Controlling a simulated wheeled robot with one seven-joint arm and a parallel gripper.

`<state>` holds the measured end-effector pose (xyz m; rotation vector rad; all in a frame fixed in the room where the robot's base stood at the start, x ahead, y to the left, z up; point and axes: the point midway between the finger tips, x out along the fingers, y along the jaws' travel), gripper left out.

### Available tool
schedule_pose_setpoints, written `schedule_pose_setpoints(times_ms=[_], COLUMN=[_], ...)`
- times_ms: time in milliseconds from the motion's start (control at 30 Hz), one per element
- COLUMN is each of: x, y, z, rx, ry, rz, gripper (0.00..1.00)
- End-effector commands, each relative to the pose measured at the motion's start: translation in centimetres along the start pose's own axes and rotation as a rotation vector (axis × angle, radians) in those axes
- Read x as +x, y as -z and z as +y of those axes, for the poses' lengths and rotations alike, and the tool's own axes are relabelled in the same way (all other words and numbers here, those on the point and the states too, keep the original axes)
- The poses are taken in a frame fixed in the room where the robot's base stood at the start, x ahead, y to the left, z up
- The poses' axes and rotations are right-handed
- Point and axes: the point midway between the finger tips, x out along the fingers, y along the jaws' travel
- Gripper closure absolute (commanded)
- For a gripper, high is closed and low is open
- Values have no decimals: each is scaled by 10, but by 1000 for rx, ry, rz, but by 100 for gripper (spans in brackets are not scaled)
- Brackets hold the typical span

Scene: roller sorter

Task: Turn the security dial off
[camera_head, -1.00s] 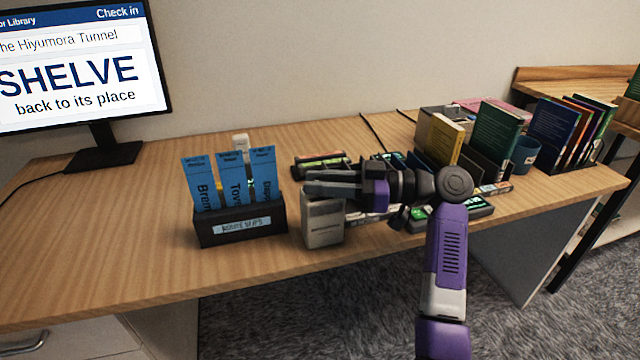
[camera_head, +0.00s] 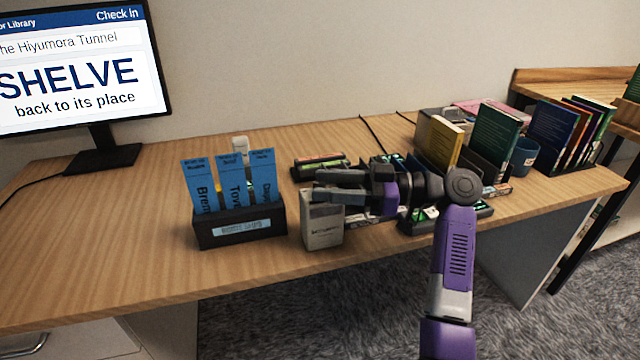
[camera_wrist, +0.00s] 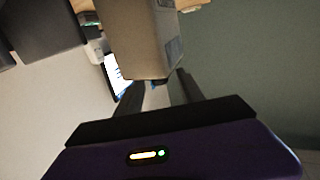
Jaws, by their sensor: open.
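A small beige-grey box (camera_head: 322,228) with a printed label stands upright on the desk, right of the slip holder. It also shows in the wrist view (camera_wrist: 138,38), close to the fingers. My gripper (camera_head: 322,187) is level, pointing left, over the box's top in the head view, its fingers apart and empty. In the wrist view my gripper (camera_wrist: 160,92) has its two dark fingers spread below the box's end. No dial face can be made out; my gripper hides the top of the box. Whether the fingers touch the box I cannot tell.
A black holder (camera_head: 240,232) with blue slips stands just left of the box. A small white item (camera_head: 240,145) is behind it. A monitor (camera_head: 80,65) stands at the far left. Books (camera_head: 497,135) and a blue mug (camera_head: 524,156) are at the right. The front-left desk is clear.

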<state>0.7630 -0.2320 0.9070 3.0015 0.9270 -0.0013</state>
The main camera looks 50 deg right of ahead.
Motion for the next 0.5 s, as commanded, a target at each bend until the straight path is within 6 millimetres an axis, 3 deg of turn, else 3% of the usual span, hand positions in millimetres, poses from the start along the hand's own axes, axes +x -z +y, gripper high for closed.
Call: schedule_pose_setpoints(times_ms=[200, 500], x=[-38, -59], y=[1, 0], z=[1, 0], rx=[0, -1], ry=[-4, 1], rz=[2, 1], gripper=[55, 55])
